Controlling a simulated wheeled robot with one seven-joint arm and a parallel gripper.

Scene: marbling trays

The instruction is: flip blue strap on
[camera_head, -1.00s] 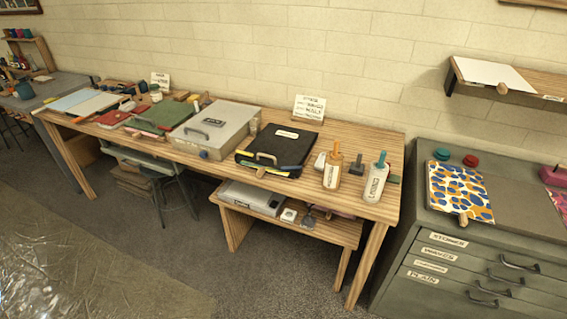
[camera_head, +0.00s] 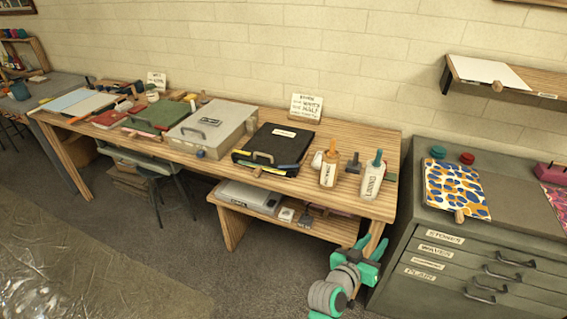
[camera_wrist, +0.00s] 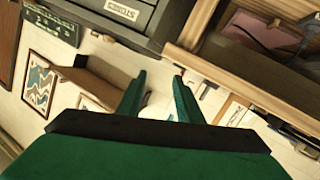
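A short blue strip (camera_head: 289,167) lies along the front right edge of a black case (camera_head: 283,143) on the long wooden table. It may be the blue strap, but it is too small to be sure. A grey case (camera_head: 215,124) stands to its left with a small blue piece (camera_head: 201,154) on its front. My gripper (camera_head: 372,245), with teal fingers, is low in front of the table's right end, apart from both cases. In the wrist view my gripper (camera_wrist: 160,80) has its fingers spread with nothing between them. No blue strap shows there.
Two labelled bottles, one with an orange top (camera_head: 328,171) and one with a blue top (camera_head: 370,184), stand right of the black case. A grey drawer cabinet (camera_head: 403,238) stands right of my gripper. A lower shelf (camera_head: 330,232) sits under the table.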

